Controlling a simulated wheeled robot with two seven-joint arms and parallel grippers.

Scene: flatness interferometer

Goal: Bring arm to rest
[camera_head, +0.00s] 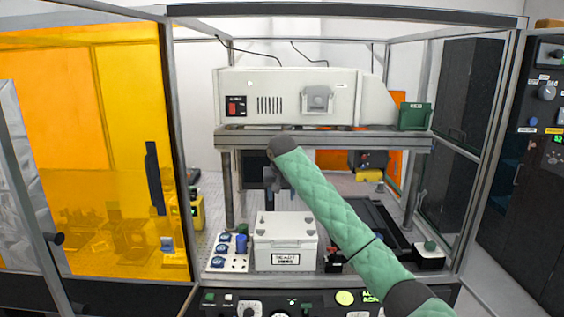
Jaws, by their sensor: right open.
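My right arm, in a green quilted sleeve, comes in from the lower right and reaches up to the middle of the view. My right gripper (275,196) hangs below the wrist, just above and behind the white labelled box (286,242). It is small and partly hidden by my own arm, and it is open. I see nothing between its fingers. My left gripper is not in view.
A shelf (240,137) carries a beige instrument (245,97) and a green container (415,117). An orange panel (90,130) stands at left, a dark control rack (545,100) at right. Blue-topped parts (240,244) sit left of the box. Metal frame posts surround the bench.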

